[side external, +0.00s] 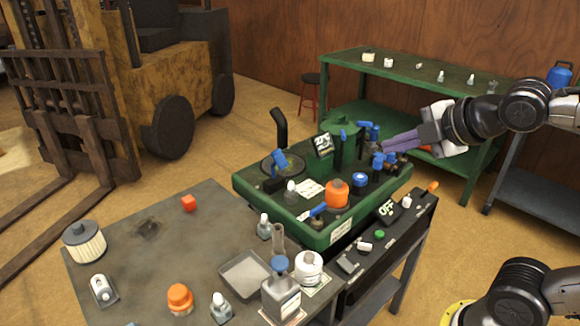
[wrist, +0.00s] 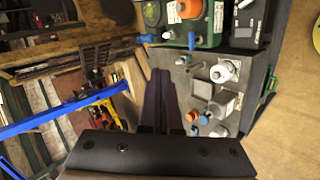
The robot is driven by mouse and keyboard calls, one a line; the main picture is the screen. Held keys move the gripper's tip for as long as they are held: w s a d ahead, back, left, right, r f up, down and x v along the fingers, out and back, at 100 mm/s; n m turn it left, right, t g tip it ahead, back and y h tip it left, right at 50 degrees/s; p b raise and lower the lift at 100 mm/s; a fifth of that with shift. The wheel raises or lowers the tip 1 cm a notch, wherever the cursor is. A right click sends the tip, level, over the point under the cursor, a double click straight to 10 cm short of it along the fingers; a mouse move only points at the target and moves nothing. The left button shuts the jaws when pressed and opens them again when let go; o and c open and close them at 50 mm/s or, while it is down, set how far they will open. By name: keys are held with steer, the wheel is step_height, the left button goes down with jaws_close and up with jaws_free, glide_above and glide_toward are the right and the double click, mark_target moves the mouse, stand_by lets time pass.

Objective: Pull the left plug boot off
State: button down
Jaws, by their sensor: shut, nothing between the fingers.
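My gripper (side external: 384,147) reaches in from the right in the side view, its purple fingers together and empty. The fingertips are beside the right end of the green mower deck (side external: 326,236). Two groups of blue boot-like parts are close to them: one (side external: 371,131) behind the tips and one (side external: 384,161) in front. I cannot tell for sure which is the left plug boot. In the wrist view the shut fingers (wrist: 161,72) point up toward the deck's edge, with one blue part (wrist: 147,38) above the tips and another (wrist: 192,40) to the right.
An orange cap (side external: 336,194) and a blue knob (side external: 360,180) stand on the deck. A black panel (side external: 395,236) lies along its front. A grey table (side external: 140,205) holds bottles and a tray (side external: 244,274). A green bench (side external: 340,66) stands behind.

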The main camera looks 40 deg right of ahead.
steer(key=w+f+n+t, duration=0.3)
steer(key=w+n, duration=1.3)
steer(key=n, duration=0.1)
steer(key=w+d+f+n+g+y, duration=0.1)
steer(key=w+f+n, duration=0.1)
steer(key=f, duration=0.5)
steer(key=w+d+f+n+g, duration=0.1)
steer(key=f+n, duration=0.1)
steer(key=f, duration=0.5)
steer(key=x, duration=0.9)
steer(key=shift+w+d+f, duration=0.1)
steer(key=shift+w+d, duration=0.05)
steer(key=shift+d, duration=0.05)
steer(key=shift+w+r, duration=0.4)
steer(key=shift+w, duration=0.2)
steer(key=shift+w+r, duration=0.35)
steer(key=shift+w, duration=0.3)
steer(key=shift+w+r, duration=0.45)
steer(key=shift+r, duration=0.05)
